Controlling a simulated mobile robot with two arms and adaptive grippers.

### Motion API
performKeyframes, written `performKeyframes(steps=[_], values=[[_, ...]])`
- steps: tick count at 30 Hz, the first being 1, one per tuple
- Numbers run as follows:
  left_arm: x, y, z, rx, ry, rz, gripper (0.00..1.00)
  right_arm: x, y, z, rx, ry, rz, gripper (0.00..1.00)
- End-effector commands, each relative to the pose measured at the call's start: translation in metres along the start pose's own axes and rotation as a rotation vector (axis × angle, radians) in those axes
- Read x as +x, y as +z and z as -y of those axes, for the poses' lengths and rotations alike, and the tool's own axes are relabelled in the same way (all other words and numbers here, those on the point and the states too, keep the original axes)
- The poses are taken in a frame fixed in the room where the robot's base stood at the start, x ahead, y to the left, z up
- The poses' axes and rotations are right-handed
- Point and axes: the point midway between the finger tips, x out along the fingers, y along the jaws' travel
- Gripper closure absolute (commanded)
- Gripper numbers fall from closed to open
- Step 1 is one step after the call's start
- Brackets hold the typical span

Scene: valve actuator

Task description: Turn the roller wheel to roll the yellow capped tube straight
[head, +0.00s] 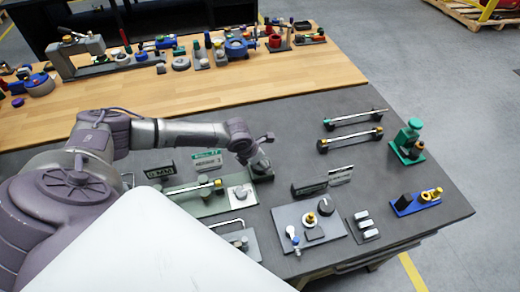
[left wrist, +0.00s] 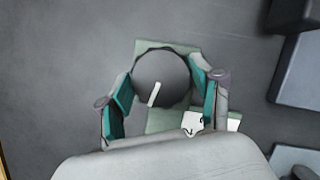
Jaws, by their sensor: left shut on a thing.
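The roller wheel is a dark grey disc (left wrist: 161,78) with a pale line mark, seen from above in the left wrist view. My left gripper (left wrist: 163,85) has its teal-lined fingers on opposite sides of the wheel and is shut on it. In the head view my left gripper (head: 257,158) is at the wheel at the right back end of a green base plate (head: 210,208). A thin pale tube (head: 190,189) with a yellow cap (head: 218,183) lies across supports on that plate. The tube does not show clearly in the left wrist view. My right gripper is not in view.
A white plate (head: 240,193) with a dark mark sits beside the wheel. Dark sign blocks (head: 309,187) stand to the right. A grey knob panel (head: 310,228) and two rods on stands (head: 350,138) are farther right. Bare dark tabletop (head: 290,130) lies behind the gripper.

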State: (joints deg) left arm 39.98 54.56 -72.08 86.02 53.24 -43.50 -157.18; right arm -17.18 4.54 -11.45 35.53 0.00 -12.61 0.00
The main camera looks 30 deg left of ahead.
Motion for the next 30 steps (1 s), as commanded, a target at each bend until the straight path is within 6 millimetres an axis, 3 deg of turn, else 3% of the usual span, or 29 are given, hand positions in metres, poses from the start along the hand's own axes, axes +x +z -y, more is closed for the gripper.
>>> performKeyframes(steps=[10, 25, 26, 30], values=[[0.0003, 0.0007, -0.001, 0.117, -0.046, 0.002, 0.7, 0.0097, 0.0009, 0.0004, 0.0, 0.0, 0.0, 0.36], [-0.0002, 0.0006, -0.0008, 0.133, -0.053, 0.0, 0.7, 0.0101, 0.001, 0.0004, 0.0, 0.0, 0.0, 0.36], [-0.0002, 0.0006, -0.0008, 0.133, -0.053, 0.0, 0.32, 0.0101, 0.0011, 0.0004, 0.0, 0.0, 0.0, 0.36], [-0.0001, 0.0004, -0.0007, 0.133, -0.053, 0.0, 0.1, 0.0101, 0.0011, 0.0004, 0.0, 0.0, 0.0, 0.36]])
